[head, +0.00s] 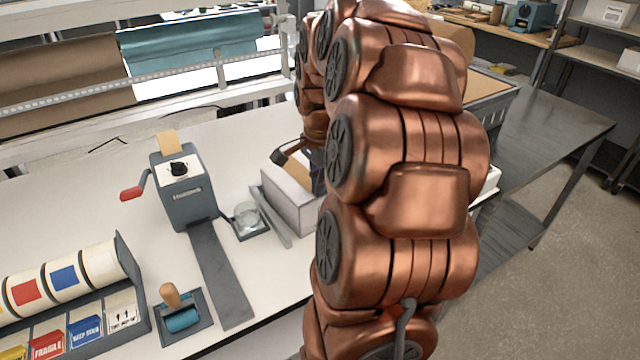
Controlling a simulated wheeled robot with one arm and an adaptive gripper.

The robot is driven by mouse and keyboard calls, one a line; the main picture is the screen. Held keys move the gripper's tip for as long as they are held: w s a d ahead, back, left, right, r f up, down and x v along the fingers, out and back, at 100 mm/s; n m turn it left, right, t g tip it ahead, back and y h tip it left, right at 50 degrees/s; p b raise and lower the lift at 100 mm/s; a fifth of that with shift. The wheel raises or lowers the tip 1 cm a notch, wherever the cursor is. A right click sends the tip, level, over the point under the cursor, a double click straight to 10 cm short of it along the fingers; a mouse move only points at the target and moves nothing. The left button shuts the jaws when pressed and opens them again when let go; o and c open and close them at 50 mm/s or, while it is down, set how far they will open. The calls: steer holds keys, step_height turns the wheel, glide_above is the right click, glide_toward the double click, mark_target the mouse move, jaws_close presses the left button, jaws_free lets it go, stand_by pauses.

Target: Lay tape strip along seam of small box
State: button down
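A small pale box (290,205) sits on the white table, left of my copper arm, which hides its right part. My gripper (312,172) shows only as a dark part at the box's top, mostly hidden behind my arm. A brown piece (293,152), which may be the tape strip, shows beside the gripper over the box's far edge. I cannot tell whether the gripper holds it or whether it touches the box. A grey tape dispenser (188,205) with a red crank handle stands to the left, with a tan tab (168,142) sticking up from its top.
A small glass (246,215) on a dark tray stands between dispenser and box. A blue roller with a wooden handle (170,295) and a label rack (128,262) are at front left. Paper rolls (190,40) hang behind. Bare table (60,195) lies left of the dispenser.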

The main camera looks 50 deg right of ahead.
steer(key=c, duration=1.2)
jaws_free()
steer(key=shift+c, duration=0.2)
steer(key=shift+r, duration=0.15)
steer(key=shift+r, duration=2.1)
steer(key=shift+a, duration=0.1)
steer(key=a+n, duration=0.6)
steer(key=a, duration=0.4)
steer(key=s+a+f+n+g, duration=0.1)
steer(key=s+a+f+n, duration=0.2)
steer(key=s+a+n, duration=0.4)
steer(key=s+a+f+n+g, duration=0.1)
steer(key=s+a+f+n, duration=0.3)
steer(key=s+a+n, duration=0.3)
steer(key=s+a, duration=0.1)
steer(key=a, duration=0.3)
steer(key=shift+s+a+f+n, duration=0.2)
steer(key=shift+a+n, duration=0.15)
steer(key=shift+n, duration=0.05)
